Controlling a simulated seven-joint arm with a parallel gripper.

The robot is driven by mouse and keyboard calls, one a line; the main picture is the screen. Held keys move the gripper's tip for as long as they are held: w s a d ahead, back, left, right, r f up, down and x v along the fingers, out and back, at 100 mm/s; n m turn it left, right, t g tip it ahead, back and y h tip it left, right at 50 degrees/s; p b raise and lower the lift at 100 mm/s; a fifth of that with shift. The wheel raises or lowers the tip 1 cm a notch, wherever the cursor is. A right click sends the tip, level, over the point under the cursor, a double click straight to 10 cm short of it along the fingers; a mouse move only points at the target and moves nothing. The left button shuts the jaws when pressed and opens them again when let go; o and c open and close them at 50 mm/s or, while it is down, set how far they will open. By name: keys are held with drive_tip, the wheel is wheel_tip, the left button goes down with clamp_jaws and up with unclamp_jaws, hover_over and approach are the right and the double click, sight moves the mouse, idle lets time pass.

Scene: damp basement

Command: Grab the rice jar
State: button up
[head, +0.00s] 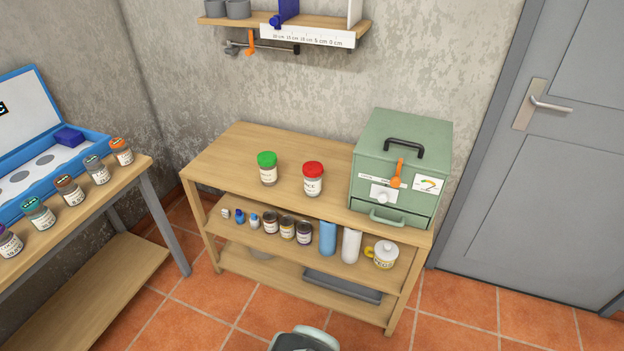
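A glass jar with a red lid (313,179) stands upright on the top of the wooden shelf table. Its pale label seems to end in "ICE", which fits the rice jar; the first letter is hard to read. A similar jar with a green lid (267,169) stands to its left, apart from it, and its label is too small to read. I cannot make out my gripper in the head view, and nothing touches either jar.
A green metal box (401,163) stands close right of the red-lidded jar. The wooden table (228,160) is bare at its left end. Small jars, cylinders and a mug (384,255) fill its middle shelf. A wall shelf (290,21) hangs above. More jars line the left table.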

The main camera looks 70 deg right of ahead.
drive_tip(key=o, duration=1.8)
drive_tip(key=shift+o, duration=0.2)
drive_tip(key=shift+d, duration=0.1)
